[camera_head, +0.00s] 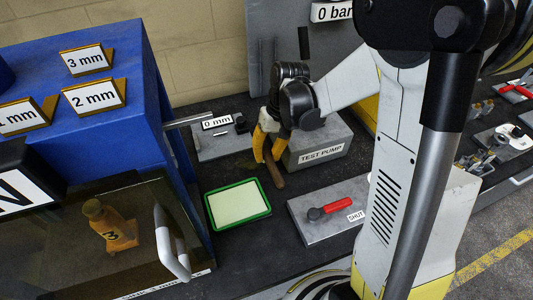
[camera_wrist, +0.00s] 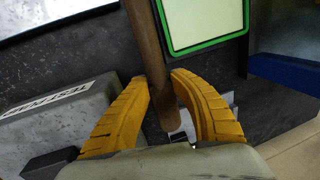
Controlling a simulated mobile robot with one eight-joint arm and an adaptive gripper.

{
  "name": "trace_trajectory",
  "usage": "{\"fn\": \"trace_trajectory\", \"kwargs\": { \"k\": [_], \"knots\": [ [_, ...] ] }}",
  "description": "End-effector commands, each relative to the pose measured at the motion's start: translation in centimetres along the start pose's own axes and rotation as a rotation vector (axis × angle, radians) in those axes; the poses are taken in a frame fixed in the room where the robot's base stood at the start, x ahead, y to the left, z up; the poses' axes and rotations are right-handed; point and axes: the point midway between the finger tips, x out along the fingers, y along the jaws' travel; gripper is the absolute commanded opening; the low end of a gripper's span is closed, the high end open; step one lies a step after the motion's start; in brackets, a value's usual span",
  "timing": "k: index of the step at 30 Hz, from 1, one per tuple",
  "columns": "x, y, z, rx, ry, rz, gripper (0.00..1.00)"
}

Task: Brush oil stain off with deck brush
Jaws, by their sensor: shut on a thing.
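My gripper (camera_head: 266,153) is shut on a brown wooden handle (camera_head: 274,174), which I take to be the deck brush's handle. The handle slants down between the yellow fingers, over the dark bench top in front of the test pump. In the wrist view my gripper (camera_wrist: 160,80) has a finger on either side of the handle (camera_wrist: 150,48). The handle runs out of the top of that view. No brush head or bristles can be made out in either view. I cannot make out an oil stain on the dark surfaces.
A green-rimmed pale tray (camera_head: 238,205) lies left of the handle. The grey test pump block (camera_head: 318,148) stands behind at right. A plate with a red lever (camera_head: 330,209) is in front right. A blue cabinet (camera_head: 130,130) and a glass-fronted box (camera_head: 95,235) bound the left.

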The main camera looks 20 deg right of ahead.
Motion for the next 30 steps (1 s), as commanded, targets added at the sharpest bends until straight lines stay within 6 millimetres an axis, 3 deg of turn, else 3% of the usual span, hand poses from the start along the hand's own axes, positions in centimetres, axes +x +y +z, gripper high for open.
{"fn": "trace_trajectory", "kwargs": {
  "k": [17,30],
  "knots": [
    [0.2,0.0,0.0,-0.004,0.0,0.009,0.0],
    [4.5,1.0,-0.1,-0.004,0.0,0.009,0.0]
  ]
}}
